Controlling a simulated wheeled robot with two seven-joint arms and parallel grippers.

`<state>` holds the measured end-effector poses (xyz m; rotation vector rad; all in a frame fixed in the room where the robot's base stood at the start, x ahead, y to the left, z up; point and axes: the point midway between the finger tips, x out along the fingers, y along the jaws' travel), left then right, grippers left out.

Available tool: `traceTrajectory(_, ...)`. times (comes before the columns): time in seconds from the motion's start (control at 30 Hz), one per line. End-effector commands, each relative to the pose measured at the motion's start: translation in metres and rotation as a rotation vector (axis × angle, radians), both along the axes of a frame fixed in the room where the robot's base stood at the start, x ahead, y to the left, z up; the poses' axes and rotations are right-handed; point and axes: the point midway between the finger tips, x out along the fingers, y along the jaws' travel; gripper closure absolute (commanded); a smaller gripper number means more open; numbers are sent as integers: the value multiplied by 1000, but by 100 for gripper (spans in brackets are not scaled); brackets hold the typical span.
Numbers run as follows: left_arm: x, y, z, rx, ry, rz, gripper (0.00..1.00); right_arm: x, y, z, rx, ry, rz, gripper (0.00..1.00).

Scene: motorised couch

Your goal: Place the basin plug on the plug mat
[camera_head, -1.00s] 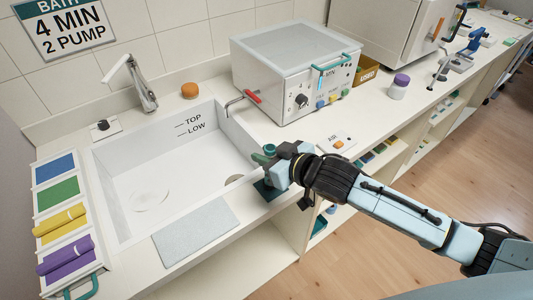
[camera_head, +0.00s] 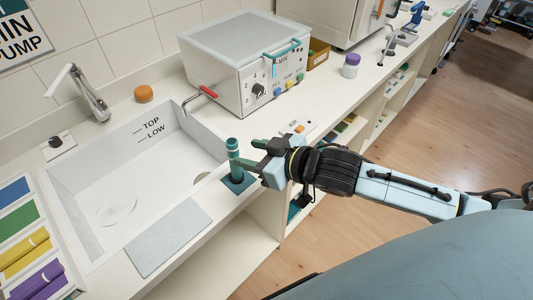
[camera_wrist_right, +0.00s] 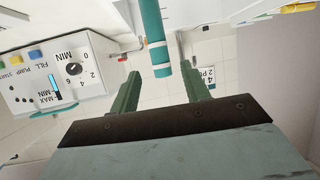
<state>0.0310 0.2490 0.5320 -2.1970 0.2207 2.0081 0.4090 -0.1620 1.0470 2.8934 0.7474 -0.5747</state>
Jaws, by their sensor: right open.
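The basin plug (camera_head: 233,158) is a tall teal cylinder with pale bands. It stands upright on the dark teal plug mat (camera_head: 247,187) on the counter at the basin's right front corner. My right gripper (camera_head: 254,153) is just right of the plug, with its green fingers open and pointing toward it. In the right wrist view the plug (camera_wrist_right: 152,35) shows beyond the open fingertips (camera_wrist_right: 161,82), in line with the gap between them and apart from them. The plug's foot is out of that view. My left gripper is not in view.
The white basin (camera_head: 125,180) with a tap (camera_head: 92,97) lies left of the plug. A grey pad (camera_head: 168,237) lies on its front edge. A control box (camera_head: 245,65) with a red lever (camera_head: 207,90) stands behind. Coloured trays (camera_head: 25,235) are at far left.

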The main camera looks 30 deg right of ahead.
Motion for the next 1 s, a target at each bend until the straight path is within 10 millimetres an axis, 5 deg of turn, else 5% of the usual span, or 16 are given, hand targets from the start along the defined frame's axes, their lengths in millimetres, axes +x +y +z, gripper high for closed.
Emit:
traceTrajectory(0.3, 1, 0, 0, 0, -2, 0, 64, -31, -17, 14, 0, 1, 1, 54)
traceTrajectory(1.0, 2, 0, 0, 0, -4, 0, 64, -34, -18, 16, 0, 0, 1, 54)
